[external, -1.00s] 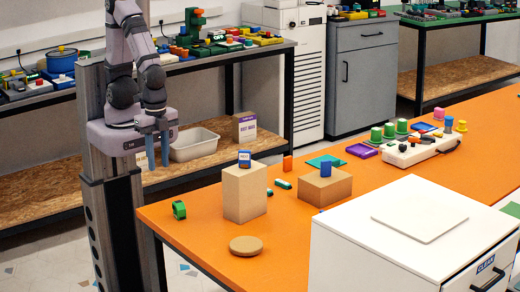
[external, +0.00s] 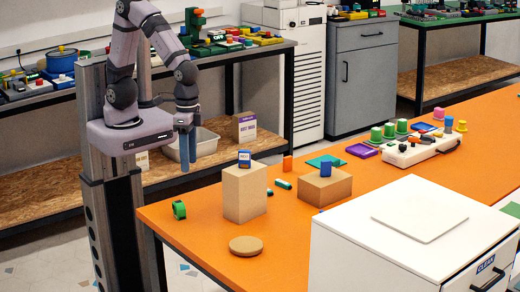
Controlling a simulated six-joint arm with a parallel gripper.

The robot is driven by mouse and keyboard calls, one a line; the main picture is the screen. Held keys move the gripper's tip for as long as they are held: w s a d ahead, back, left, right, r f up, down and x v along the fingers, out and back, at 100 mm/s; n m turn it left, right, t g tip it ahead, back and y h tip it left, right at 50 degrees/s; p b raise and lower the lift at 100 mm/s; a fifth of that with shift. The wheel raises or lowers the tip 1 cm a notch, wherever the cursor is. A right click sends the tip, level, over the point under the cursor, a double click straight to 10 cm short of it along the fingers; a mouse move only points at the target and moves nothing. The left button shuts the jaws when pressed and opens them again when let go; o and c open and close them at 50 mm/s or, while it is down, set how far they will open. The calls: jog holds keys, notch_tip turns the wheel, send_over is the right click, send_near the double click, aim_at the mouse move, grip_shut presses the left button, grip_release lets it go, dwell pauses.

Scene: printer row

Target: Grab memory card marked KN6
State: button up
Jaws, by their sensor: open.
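My gripper (external: 187,152) hangs fingers-down to the left of the orange table, in front of the lower shelf, open with nothing seen between its fingers. A small blue card-like piece with a white label (external: 244,158) stands upright on the tall tan block (external: 244,194); its marking is too small to read. Another blue piece (external: 326,169) stands on the lower, wider tan block (external: 325,189), with no readable mark. I cannot tell which one is KN6. My gripper is apart from both, to the left of the tall block.
A white cabinet (external: 400,240) stands at the front right. The table's (external: 200,236) front left is mostly clear.

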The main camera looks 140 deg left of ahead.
jog(key=w+a+n, duration=0.4)
jog(key=a+n, duration=0.4)
jog(key=a, duration=0.1)
jog(key=n+t, duration=0.2)
jog(key=n, duration=1.8)
send_near(288, 171)
jog(key=shift+w+a+f+p, duration=0.15)
jog(key=shift+f+p, duration=0.3)
jog(key=shift+f, duration=0.6)
jog(key=shift+w+d+f+p, duration=0.1)
jog(key=shift+w+f+p, duration=0.25)
jog(key=shift+f, duration=0.75)
jog(key=shift+w+a+f+p, duration=0.1)
jog(key=shift+f+p, duration=0.45)
jog(key=shift+f, duration=0.5)
jog(key=shift+c, duration=0.5)
jog(key=c, duration=1)
